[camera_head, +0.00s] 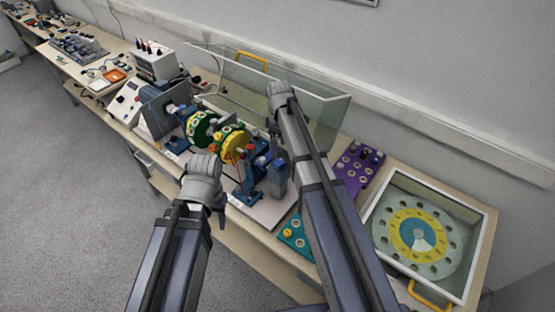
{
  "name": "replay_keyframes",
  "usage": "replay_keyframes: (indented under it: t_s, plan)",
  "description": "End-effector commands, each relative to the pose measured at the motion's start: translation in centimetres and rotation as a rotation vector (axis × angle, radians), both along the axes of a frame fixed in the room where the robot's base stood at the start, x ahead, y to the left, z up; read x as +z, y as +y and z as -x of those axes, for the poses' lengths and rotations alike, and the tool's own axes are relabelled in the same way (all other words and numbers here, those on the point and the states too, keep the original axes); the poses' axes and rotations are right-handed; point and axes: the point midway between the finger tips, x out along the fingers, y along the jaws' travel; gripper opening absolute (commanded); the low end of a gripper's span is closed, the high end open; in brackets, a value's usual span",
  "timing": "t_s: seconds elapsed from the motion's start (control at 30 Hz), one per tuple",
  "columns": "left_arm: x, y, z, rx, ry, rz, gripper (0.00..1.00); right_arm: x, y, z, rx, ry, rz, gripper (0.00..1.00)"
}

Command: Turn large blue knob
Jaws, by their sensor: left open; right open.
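The test rig with green (203,127) and yellow (234,144) discs stands on the bench. It has blue parts, including a blue piece (172,108) on its left and a blue bracket (250,180) on its right. I cannot tell for certain which blue part is the large blue knob. My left gripper (203,168) is in front of the rig, below the green disc in the picture, open and empty. My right gripper (277,108) is over the right side of the rig, open and empty; its arm hides part of the bench. The fingertips are hard to make out.
A clear cover (315,112) stands behind the rig. A purple panel (348,184) and a teal panel (297,235) lie to the right. A glass-lidded box with a yellow ring (400,218) is at the far right. Grey floor (70,200) is clear at left.

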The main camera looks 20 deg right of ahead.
Motion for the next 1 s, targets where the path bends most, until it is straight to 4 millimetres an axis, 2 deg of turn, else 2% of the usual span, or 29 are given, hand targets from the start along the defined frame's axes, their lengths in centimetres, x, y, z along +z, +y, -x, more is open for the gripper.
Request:
replay_keyframes:
  t_s: [0.03,0.5,0.63,0.9,1.0]
  plan:
    - [-0.9,0.0,0.0,0.0,0.0,0.0,0.48,-0.8,0.0,0.0,0.0,0.0,0.0,0.86]
    - [-6.5,0.0,0.0,-0.008,-0.001,-0.001,0.48,-6.5,0.0,0.0,-0.001,0.0,0.0,0.86]
    - [-7.1,0.0,0.0,-0.01,-0.001,-0.001,0.48,-7.1,0.0,0.0,-0.001,-0.001,-0.001,0.86]
    - [-7.0,0.0,0.0,-0.011,0.0,-0.001,0.48,-7.0,0.0,0.0,-0.001,-0.001,-0.001,0.86]
    - [-7.0,0.0,0.0,-0.011,0.0,-0.001,0.48,-7.0,0.0,0.0,-0.001,-0.001,-0.001,0.77]
